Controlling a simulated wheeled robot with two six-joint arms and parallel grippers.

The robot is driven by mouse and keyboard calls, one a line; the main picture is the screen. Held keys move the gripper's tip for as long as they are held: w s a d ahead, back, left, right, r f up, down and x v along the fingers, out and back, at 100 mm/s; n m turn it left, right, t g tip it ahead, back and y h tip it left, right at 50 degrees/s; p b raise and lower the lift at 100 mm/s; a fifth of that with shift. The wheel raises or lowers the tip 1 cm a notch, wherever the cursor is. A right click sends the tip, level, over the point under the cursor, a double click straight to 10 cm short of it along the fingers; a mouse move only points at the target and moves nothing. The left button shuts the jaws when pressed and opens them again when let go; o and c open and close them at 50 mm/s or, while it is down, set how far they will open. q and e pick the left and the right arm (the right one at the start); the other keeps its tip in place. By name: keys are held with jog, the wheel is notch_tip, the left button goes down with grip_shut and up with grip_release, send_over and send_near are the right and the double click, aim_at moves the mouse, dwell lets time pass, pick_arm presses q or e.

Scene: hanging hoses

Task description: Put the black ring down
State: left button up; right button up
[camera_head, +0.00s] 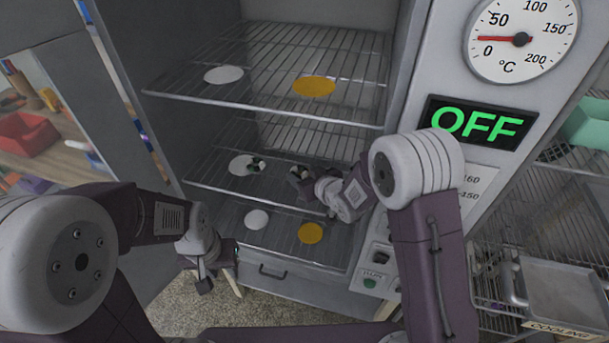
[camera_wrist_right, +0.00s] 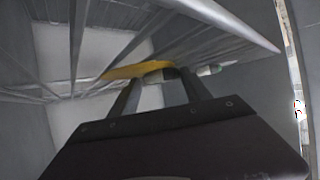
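I cannot make out a black ring for sure. In the head view my right gripper (camera_head: 300,173) reaches into the open cabinet over the middle rack (camera_head: 215,180). A small dark and green thing shows at its tips, too small to name. In the right wrist view the two fingers (camera_wrist_right: 158,82) stand apart, with an orange disc (camera_wrist_right: 125,72) beyond them; a dark patch by the tips is unclear. Another small dark and green thing (camera_head: 257,164) is at the right edge of a white disc (camera_head: 240,166). My left gripper (camera_head: 207,280) hangs outside the cabinet; its fingers are unclear.
The upper rack (camera_head: 265,95) holds a white disc (camera_head: 223,74) and an orange disc (camera_head: 313,86). The lower level has a white disc (camera_head: 256,219) and an orange disc (camera_head: 311,233). A control panel reading OFF (camera_head: 475,123) flanks the opening; a metal tray (camera_head: 565,290) stands at right.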

jog(key=shift+s+f, duration=0.35)
jog(key=shift+f, duration=0.2)
jog(key=shift+a+r+p, duration=0.1)
jog(key=shift+r+p, duration=0.4)
jog(key=shift+p, duration=0.15)
jog(key=v, duration=0.7)
jog(key=shift+r+b, duration=0.4)
jog(key=shift+r, duration=0.05)
jog(key=shift+w, duration=0.2)
jog(key=shift+a+f, duration=0.1)
jog(key=shift+s, duration=0.1)
